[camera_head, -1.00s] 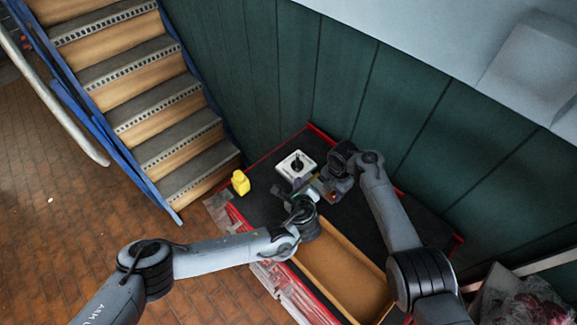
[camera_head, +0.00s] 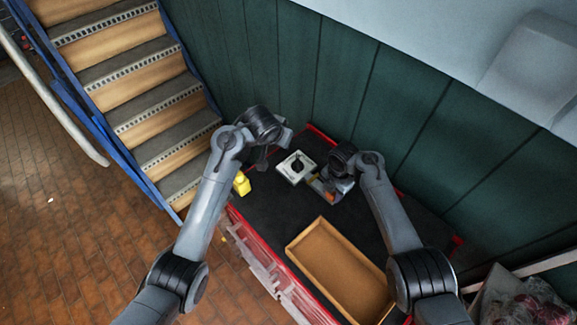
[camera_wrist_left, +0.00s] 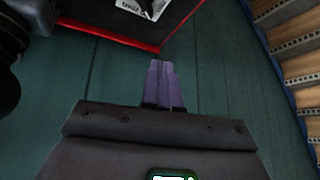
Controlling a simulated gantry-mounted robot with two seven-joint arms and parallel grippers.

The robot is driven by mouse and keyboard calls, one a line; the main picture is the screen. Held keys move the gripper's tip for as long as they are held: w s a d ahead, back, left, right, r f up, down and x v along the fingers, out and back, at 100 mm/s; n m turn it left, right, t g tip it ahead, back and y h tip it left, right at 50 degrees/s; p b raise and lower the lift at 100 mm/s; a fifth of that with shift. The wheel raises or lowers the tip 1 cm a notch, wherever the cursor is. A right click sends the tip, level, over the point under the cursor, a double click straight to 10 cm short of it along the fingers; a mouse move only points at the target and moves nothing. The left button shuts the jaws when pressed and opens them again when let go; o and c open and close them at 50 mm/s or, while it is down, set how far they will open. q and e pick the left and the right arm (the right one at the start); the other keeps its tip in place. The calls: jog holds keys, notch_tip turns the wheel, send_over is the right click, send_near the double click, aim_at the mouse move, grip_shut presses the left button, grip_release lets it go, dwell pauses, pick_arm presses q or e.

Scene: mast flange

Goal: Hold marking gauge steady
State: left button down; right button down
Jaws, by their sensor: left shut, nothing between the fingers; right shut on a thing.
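My right gripper (camera_head: 325,189) is low over the dark bench top, just right of a white square plate with a black upright part (camera_head: 297,167). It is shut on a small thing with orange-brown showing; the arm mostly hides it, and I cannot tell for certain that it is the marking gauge. My left gripper (camera_head: 284,137) is raised near the green wall, at the bench's far left corner. In the left wrist view its two fingers (camera_wrist_left: 162,88) are together and empty, with the white plate partly visible at the top edge.
A yellow bottle-like object (camera_head: 241,184) stands at the bench's left edge. An empty shallow wooden tray (camera_head: 338,272) lies on the near part of the bench (camera_head: 275,205). The green wall (camera_head: 340,75) is close behind; stairs (camera_head: 165,120) rise at the left.

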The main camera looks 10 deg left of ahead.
pick_arm(q)
jog(key=s+a+f+n+h, duration=0.1)
jog(key=a+f+n+h, duration=0.1)
jog(key=a+f, duration=0.15)
jog(key=n+g+h, duration=0.1)
jog(key=n, duration=0.1)
send_near(292, 168)
jog(key=f, duration=0.1)
jog(key=w+f, duration=0.1)
jog(key=a+f, duration=0.1)
jog(key=shift+w+a+f, duration=0.1)
jog(key=shift+w+f, duration=0.1)
jog(key=shift+w, duration=0.2)
jog(key=d, duration=0.2)
jog(key=shift+w+d+f, duration=0.15)
jog(key=shift+w+d, duration=0.05)
jog(key=shift+d, duration=0.85)
